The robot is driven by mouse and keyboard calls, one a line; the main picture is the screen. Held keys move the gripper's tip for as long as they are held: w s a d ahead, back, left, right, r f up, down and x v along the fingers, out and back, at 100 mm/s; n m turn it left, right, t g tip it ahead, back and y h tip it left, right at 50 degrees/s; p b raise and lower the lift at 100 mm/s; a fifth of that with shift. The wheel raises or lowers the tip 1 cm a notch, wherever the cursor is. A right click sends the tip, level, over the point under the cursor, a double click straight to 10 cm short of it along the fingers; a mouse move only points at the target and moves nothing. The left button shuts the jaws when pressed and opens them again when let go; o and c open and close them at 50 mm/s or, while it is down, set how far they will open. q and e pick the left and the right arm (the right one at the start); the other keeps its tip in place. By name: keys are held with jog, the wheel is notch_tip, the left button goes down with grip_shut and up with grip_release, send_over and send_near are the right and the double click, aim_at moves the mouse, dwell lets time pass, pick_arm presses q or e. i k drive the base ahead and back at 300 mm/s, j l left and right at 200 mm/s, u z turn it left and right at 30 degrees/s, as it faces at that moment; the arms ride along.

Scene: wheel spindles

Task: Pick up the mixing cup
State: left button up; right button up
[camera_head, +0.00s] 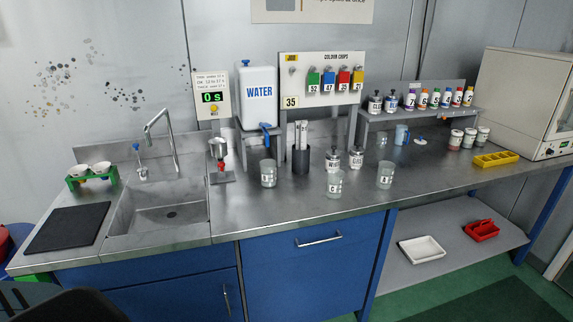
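No label in view names the mixing cup, so I cannot tell which vessel it is. Three clear beakers stand upright on the steel counter: a left beaker (268,173), a middle beaker (334,185) marked C, and a right beaker (385,175) with a letter too small to read surely. A light blue cup (402,134) stands under the small bottle shelf. Neither of my grippers is in view. A dark rounded shape at the bottom left may be part of me.
The steel counter (290,215) is clear along its front. A sink (165,210) and a black mat (68,227) lie left. A yellow tray (495,159) lies right.

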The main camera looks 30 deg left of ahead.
aim_at(268, 174)
jog(key=j+u, duration=0.15)
jog(key=u, duration=0.9)
